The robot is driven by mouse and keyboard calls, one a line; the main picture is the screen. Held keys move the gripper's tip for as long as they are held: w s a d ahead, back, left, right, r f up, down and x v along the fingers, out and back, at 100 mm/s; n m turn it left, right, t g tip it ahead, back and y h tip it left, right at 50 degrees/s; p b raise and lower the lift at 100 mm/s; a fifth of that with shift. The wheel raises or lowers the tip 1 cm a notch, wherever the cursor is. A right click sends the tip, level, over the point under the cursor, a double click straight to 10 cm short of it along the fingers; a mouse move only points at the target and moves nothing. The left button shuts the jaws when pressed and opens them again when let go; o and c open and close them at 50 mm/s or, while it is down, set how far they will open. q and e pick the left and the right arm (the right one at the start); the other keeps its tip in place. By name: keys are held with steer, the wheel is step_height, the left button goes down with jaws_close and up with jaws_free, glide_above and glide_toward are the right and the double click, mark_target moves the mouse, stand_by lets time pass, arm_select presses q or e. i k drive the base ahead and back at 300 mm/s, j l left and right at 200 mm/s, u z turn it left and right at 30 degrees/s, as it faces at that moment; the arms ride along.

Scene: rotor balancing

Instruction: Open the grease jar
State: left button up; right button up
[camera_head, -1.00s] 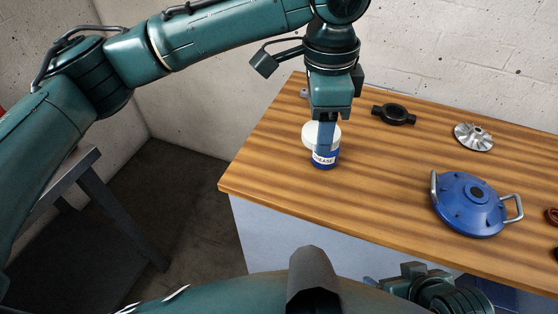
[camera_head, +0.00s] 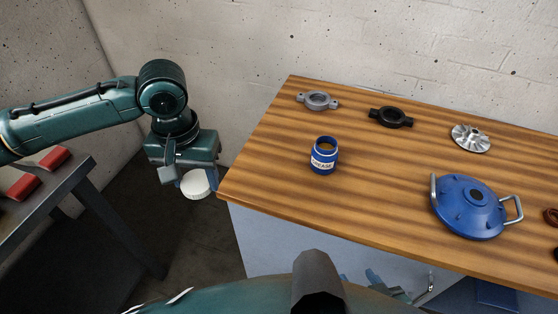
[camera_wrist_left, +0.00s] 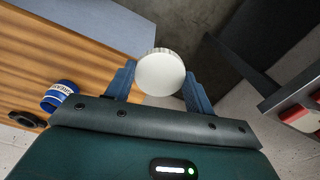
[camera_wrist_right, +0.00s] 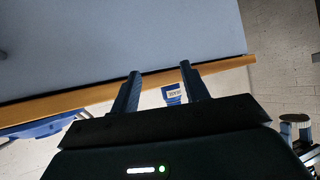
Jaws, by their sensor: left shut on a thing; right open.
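The blue grease jar (camera_head: 324,158) stands upright and open on the wooden table, its mouth uncovered. It also shows in the left wrist view (camera_wrist_left: 60,95) and between the fingers in the right wrist view (camera_wrist_right: 173,96). My left gripper (camera_head: 190,178) is shut on the white lid (camera_head: 196,184), left of the table's edge and clear of the jar. The lid sits between the two blue fingers in the left wrist view (camera_wrist_left: 160,73). My right gripper (camera_wrist_right: 158,72) is open and empty, low in front of the table; it shows only partly in the head view (camera_head: 385,287).
On the table (camera_head: 270,185) lie a grey ring part (camera_head: 318,100), a black ring part (camera_head: 391,117), a silver impeller (camera_head: 470,138) and a blue housing with handles (camera_head: 470,205). A dark bench (camera_head: 75,190) with red blocks (camera_head: 24,185) stands at left. Floor shows between them.

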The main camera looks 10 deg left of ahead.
mark_target(324, 155)
steer(key=i+j+z, duration=0.15)
steer(key=j+z, duration=0.2)
steer(key=i+j+z, duration=0.15)
steer(key=j+z, duration=0.5)
steer(key=i+j, duration=0.05)
